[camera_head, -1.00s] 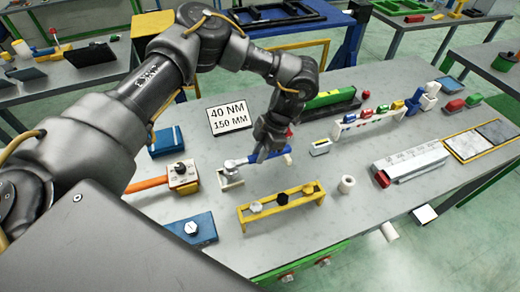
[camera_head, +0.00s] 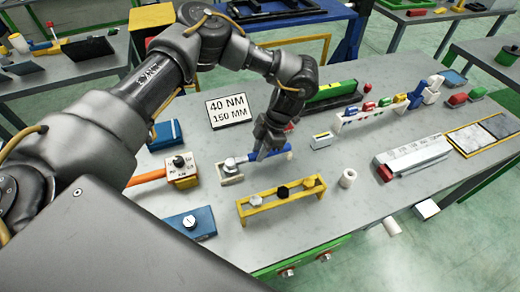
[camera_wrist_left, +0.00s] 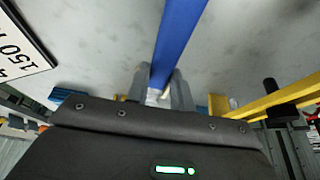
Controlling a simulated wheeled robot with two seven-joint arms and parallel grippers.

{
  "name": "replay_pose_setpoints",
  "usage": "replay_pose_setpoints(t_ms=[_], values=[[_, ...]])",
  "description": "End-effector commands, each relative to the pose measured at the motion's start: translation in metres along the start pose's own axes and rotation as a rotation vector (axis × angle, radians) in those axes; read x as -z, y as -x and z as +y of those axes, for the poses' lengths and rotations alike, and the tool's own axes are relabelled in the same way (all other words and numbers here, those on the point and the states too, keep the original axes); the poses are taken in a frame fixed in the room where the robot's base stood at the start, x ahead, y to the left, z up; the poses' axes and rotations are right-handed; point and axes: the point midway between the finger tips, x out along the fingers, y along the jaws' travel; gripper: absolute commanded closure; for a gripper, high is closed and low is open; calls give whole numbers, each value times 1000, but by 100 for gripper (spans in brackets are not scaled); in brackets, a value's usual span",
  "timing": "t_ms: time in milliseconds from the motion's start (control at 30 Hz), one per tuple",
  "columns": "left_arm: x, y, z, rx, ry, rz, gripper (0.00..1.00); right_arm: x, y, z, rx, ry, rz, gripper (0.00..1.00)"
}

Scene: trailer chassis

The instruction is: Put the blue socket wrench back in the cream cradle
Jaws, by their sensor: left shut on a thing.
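The blue socket wrench (camera_head: 287,152) lies across the middle of the table in the head view, with its pale head (camera_head: 231,163) at the left. Its blue handle (camera_wrist_left: 180,35) runs between the fingers in the left wrist view. My left gripper (camera_head: 261,154) is shut on the handle. The cream cradle (camera_head: 231,180) is a small open box under the wrench's head. I cannot tell whether the head rests in it or is just above it. My right gripper is not in view.
A yellow rack (camera_head: 280,203) with several knobs stands just in front. A white ring (camera_head: 348,178) and a small white box (camera_head: 321,141) are to the right.

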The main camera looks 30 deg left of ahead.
Motion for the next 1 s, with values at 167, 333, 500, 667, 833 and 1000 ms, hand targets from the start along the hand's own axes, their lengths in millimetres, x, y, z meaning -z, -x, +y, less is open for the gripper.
replay_pose_setpoints(t_ms=[167, 333, 500, 667, 833, 1000], values=[[1, 1, 0, 0, 1, 0, 100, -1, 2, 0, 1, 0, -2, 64], [0, 0, 0, 0, 1, 0, 100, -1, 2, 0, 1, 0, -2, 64], [0, 1, 0, 0, 1, 0, 100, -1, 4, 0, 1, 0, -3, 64], [0, 1, 0, 0, 1, 0, 100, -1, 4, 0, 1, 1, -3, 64], [0, 0, 0, 0, 1, 0, 72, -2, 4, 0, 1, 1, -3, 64], [0, 0, 0, 0, 0, 0, 51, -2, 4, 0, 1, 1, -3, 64]])
